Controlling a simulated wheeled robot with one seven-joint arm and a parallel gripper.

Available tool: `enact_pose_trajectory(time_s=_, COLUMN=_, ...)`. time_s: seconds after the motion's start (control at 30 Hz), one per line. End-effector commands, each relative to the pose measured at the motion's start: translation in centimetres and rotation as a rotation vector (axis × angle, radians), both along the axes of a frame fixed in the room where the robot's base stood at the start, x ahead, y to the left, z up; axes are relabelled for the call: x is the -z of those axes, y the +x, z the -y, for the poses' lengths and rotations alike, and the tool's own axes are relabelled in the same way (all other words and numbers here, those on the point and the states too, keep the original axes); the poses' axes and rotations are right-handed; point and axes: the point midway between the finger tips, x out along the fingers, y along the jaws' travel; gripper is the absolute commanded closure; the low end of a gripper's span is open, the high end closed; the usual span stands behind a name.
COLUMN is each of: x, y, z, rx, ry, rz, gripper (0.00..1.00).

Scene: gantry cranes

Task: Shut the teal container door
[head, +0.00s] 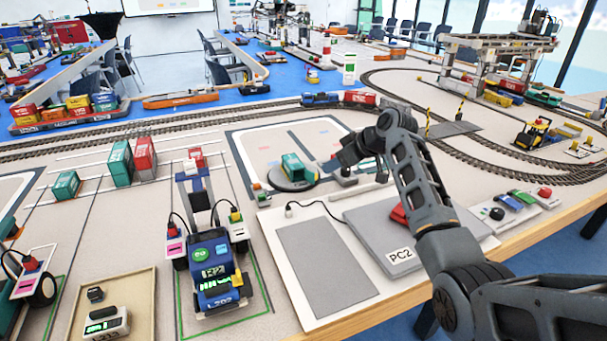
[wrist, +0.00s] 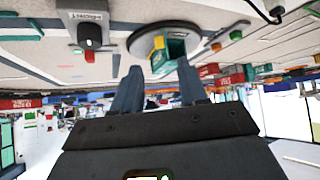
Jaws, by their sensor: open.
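The small teal container (head: 297,167) sits on a round grey turntable (head: 273,178) in the middle of the head view. It also shows, upside down, at the top of the wrist view (wrist: 166,57), with a yellow patch on it. I cannot tell clearly how far its door stands open. My gripper (head: 342,160) is just right of the container and apart from it in the head view. In the wrist view its two fingers (wrist: 160,85) are spread with nothing between them, and the container appears beyond their tips.
A grey PC2 plate (head: 385,240) lies under my arm. A blue wheeled vehicle (head: 213,270) stands at the front. Larger teal (head: 120,163) and red (head: 144,158) containers stand at left. Rail tracks run behind. The mat around the turntable is mostly clear.

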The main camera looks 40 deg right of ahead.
Motion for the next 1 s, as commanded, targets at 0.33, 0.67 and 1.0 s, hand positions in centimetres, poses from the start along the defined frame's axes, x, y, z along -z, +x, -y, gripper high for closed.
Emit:
enact_pose_trajectory(time_s=0.33, x=2.8, y=2.7, z=-0.6, rx=-0.001, ry=0.002, rz=-0.002, gripper=0.57)
enact_pose_trajectory(time_s=0.67, x=5.3, y=5.2, z=-1.1, rx=-0.001, ry=0.0, rz=-0.001, gripper=0.57)
enact_pose_trajectory(time_s=1.0, x=5.6, y=5.4, z=-1.1, rx=0.0, ry=0.0, rz=0.0, gripper=0.57)
